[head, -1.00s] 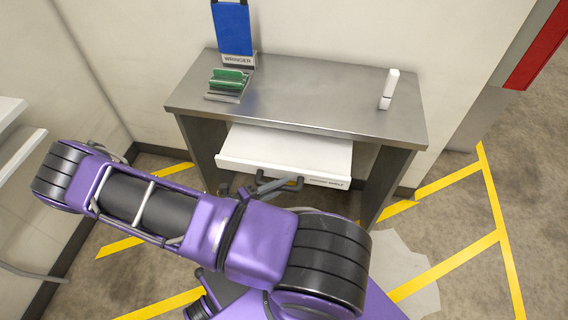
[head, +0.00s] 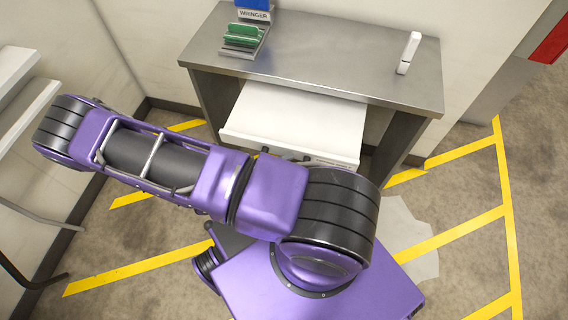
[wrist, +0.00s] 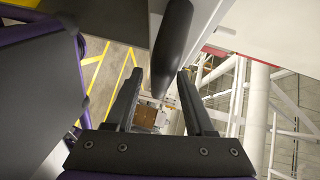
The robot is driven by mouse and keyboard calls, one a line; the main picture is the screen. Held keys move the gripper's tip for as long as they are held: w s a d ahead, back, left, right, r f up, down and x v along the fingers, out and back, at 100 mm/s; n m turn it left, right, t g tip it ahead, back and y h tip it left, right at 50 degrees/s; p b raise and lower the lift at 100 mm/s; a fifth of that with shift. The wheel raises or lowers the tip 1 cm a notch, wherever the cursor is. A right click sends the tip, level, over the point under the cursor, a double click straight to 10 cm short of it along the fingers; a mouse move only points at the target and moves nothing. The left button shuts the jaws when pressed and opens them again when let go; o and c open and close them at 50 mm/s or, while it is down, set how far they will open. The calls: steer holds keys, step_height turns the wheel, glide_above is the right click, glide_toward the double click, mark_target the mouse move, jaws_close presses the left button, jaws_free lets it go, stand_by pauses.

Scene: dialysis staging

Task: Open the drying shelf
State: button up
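The drying shelf (head: 297,122) is a white pull-out shelf under the steel table. In the head view it stands well out from the table front, with a dark handle (head: 290,155) on its front face. In the wrist view the dark handle bar (wrist: 174,42) runs between the fingers of my gripper (wrist: 160,74). The fingers stand wide apart. A gap shows beside the left finger; whether the right finger touches the bar I cannot tell. In the head view my arm hides my gripper and part of the shelf front.
The steel table (head: 330,68) carries a green item in a metal holder (head: 243,38) at the left and a white upright device (head: 408,52) at the right. White wall shelves (head: 28,100) are at the far left. Open floor with yellow stripes lies at the right.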

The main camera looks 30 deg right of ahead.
stand_by(0.4)
steer(key=w+a+r, duration=0.1)
steer(key=a+r, duration=0.1)
steer(key=a, duration=1.5)
steer(key=shift+w+r, duration=0.2)
steer(key=shift+a, duration=0.1)
